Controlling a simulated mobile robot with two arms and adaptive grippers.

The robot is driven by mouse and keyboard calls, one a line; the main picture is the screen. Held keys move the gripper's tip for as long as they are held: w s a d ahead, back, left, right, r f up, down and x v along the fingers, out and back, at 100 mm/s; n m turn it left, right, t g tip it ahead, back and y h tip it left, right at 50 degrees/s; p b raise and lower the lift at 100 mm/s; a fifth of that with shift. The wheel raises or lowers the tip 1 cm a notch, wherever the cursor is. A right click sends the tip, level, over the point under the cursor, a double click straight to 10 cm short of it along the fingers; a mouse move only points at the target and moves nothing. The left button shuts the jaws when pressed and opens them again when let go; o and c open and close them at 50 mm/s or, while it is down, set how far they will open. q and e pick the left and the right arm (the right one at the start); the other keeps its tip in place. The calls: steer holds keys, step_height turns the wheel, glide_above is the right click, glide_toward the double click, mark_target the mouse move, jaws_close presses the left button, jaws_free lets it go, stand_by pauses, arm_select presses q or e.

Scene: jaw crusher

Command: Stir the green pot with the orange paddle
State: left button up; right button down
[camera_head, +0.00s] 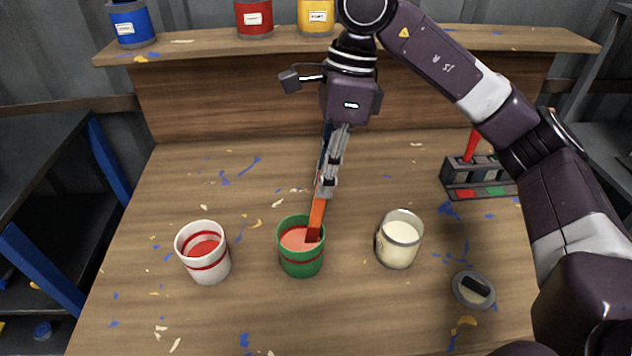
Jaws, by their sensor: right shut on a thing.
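The green pot (301,262) stands upright in the middle of the table, with a red band and pinkish-orange contents. The orange paddle (317,220) is tilted, its lower end inside the pot and near the right side of the rim. My right gripper (326,188) is above the pot, shut on the upper part of the paddle. The paddle's tip is hidden in the pot's contents. My left gripper is not in view.
A white pot (206,262) with red bands stands left of the green pot. A jar (398,240) of cream-coloured contents stands to its right. A round lid (473,290) lies front right. A dark rack (470,178) with a red tool stands at the right. Paint cans line the back shelf (200,46).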

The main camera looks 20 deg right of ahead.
steer(key=shift+w+a, duration=0.15)
steer(key=shift+a, duration=0.8)
steer(key=shift+d, duration=0.15)
steer(key=shift+r, duration=0.15)
steer(key=shift+p+v, duration=1.8)
steer(key=shift+v, duration=0.5)
steer(key=shift+p+v, duration=2.2)
steer(key=shift+v, duration=0.45)
